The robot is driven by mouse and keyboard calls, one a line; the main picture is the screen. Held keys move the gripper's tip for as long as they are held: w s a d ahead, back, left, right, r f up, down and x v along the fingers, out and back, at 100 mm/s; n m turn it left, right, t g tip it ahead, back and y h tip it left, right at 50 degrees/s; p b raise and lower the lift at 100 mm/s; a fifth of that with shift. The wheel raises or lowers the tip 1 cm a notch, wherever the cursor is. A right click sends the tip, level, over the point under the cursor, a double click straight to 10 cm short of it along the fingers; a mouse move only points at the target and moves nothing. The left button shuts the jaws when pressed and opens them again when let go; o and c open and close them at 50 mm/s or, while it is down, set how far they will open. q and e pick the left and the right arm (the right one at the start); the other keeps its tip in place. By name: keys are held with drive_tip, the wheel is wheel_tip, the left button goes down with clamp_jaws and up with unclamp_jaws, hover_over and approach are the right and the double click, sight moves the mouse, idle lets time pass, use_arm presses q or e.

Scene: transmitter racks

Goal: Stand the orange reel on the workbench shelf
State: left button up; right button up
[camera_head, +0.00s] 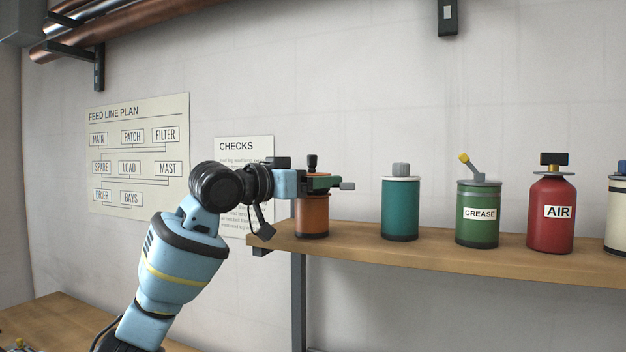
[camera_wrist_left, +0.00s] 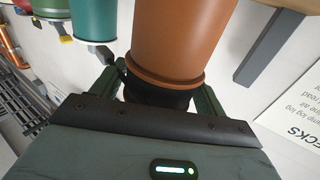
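The orange reel (camera_head: 312,217) stands upright at the left end of the wooden shelf (camera_head: 440,258), with its dark base at the board's surface. A black knob (camera_head: 312,161) shows above the gripper. My left gripper (camera_head: 330,183) comes in level from the left across the reel's top and hides part of it. In the left wrist view the orange reel (camera_wrist_left: 172,40) looms large, and its black neck lies between the two fingers of my left gripper (camera_wrist_left: 158,92). The fingers sit close beside the neck; I cannot tell whether they press on it. My right gripper is out of view.
A teal canister (camera_head: 400,210), a green grease can (camera_head: 478,215), a red air bottle (camera_head: 550,213) and a cream can (camera_head: 617,215) line the shelf to the right. A gap separates reel and teal canister. A dark bracket (camera_head: 298,300) supports the shelf; posters hang behind my arm.

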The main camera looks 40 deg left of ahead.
use_arm(q)
drive_tip(key=shift+o, duration=1.2)
drive_tip(key=shift+r, duration=0.1)
drive_tip(key=shift+s+r, duration=0.1)
drive_tip(key=shift+s, duration=0.05)
drive_tip(key=s+a+b, duration=0.2)
drive_tip(key=s, duration=0.9)
drive_tip(key=shift+s+a, duration=0.15)
drive_tip(key=shift+s, duration=0.1)
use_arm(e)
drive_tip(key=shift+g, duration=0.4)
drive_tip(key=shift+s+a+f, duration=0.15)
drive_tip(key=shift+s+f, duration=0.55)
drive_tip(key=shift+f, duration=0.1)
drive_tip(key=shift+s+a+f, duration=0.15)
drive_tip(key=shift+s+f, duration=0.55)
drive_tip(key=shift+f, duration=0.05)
